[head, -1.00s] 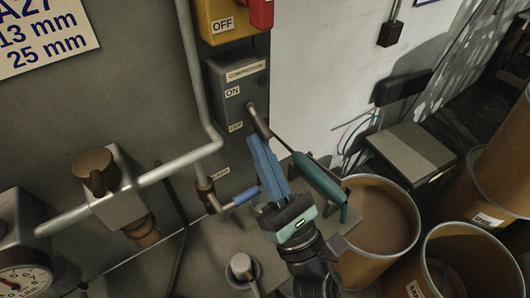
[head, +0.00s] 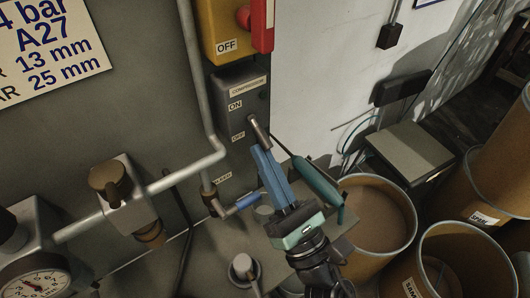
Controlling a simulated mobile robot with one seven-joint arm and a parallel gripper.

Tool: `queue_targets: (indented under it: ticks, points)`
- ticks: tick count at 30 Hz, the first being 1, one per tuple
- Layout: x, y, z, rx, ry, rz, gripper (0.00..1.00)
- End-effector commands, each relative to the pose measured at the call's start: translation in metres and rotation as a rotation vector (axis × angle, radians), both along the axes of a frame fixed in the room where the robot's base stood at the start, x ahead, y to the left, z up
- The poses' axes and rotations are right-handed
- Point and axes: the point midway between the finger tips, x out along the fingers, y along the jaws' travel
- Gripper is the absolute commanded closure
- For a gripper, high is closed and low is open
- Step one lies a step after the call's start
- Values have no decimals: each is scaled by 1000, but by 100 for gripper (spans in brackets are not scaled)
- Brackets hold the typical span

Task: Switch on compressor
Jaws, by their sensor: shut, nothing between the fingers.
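The grey compressor switch box (head: 236,101), with COMPRESSOR, ON and OFF labels, is on the panel in upper middle of the head view. Its short metal lever (head: 260,133) comes out between the labels and points down and right in the picture. I cannot tell from this angle which label it is set to. My gripper (head: 261,152) has blue fingers and is shut and empty. Its fingertips are just below the lever's free end, touching it or very close; the contact is unclear.
A yellow box with a red switch (head: 263,27) sits directly above. A grey pipe (head: 196,90) runs left of the switch box. A blue-handled valve (head: 240,203) lies below left. A teal handle (head: 318,185) is close right of my fingers. Brown drums (head: 378,245) stand at right.

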Motion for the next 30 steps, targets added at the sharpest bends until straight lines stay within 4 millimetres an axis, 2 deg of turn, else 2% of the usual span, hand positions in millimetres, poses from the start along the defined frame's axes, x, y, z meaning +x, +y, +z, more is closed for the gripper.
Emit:
queue_targets:
  ticks: [11, 21, 30]
  points:
    - [-5, -4, 15, -69, 94, -3, 100]
    - [-12, -9, 37, -216, 298, -1, 100]
    - [-15, -11, 47, -322, 448, 1, 100]
